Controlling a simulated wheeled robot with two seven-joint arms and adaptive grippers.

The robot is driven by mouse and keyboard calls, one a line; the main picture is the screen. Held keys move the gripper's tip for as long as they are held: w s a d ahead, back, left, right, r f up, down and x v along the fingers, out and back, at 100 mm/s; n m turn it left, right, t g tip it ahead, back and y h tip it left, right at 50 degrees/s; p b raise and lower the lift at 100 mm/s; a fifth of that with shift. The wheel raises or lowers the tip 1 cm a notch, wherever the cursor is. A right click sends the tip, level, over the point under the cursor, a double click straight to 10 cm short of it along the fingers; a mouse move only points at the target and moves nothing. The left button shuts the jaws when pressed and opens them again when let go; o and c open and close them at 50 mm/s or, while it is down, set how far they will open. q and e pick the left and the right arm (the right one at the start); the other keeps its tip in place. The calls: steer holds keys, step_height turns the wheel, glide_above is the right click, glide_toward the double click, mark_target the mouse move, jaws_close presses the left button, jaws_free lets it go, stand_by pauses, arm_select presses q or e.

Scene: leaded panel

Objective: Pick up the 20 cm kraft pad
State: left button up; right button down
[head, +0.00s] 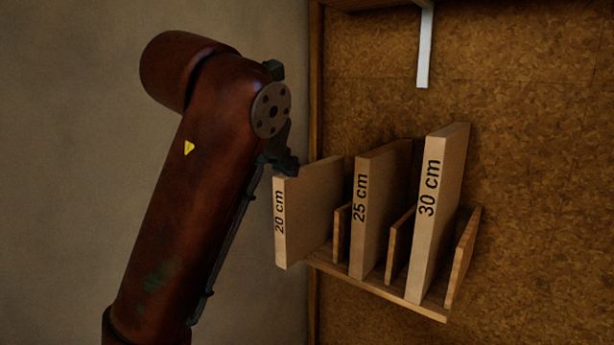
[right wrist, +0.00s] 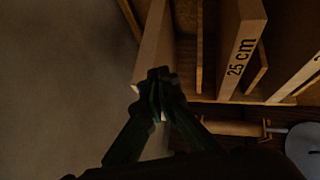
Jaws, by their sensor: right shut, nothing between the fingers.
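The 20 cm kraft pad (head: 315,205) stands upright at the left end of a wooden rack, its labelled narrow edge facing out. My right gripper (head: 286,164) is at the top of that labelled edge in the head view. In the right wrist view the fingers of my right gripper (right wrist: 158,84) are shut together, with nothing between them, and overlap the near end of the 20 cm pad (right wrist: 155,45). I cannot tell whether they touch it. Its label is hidden in that view. My left gripper is not in view.
The 25 cm pad (head: 376,205) and 30 cm pad (head: 438,205) stand to the right, with thin wooden dividers (head: 461,258) on the rack (head: 385,292). A cork board (head: 540,170) is behind. A white bracket (head: 423,55) hangs above. The left side is bare wall.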

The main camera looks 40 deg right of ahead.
mark_target(316, 164)
steer(key=w+d, duration=0.2)
steer(key=d, duration=0.1)
steer(key=w+d+p, duration=0.1)
steer(key=d, duration=0.3)
steer(key=w+d, duration=0.2)
steer(key=d, duration=0.2)
steer(key=shift+w+r, duration=0.15)
steer(key=shift+w, duration=0.2)
steer(key=shift+f, duration=0.85)
steer(key=shift+s+a, duration=0.1)
steer(key=shift+a, duration=0.1)
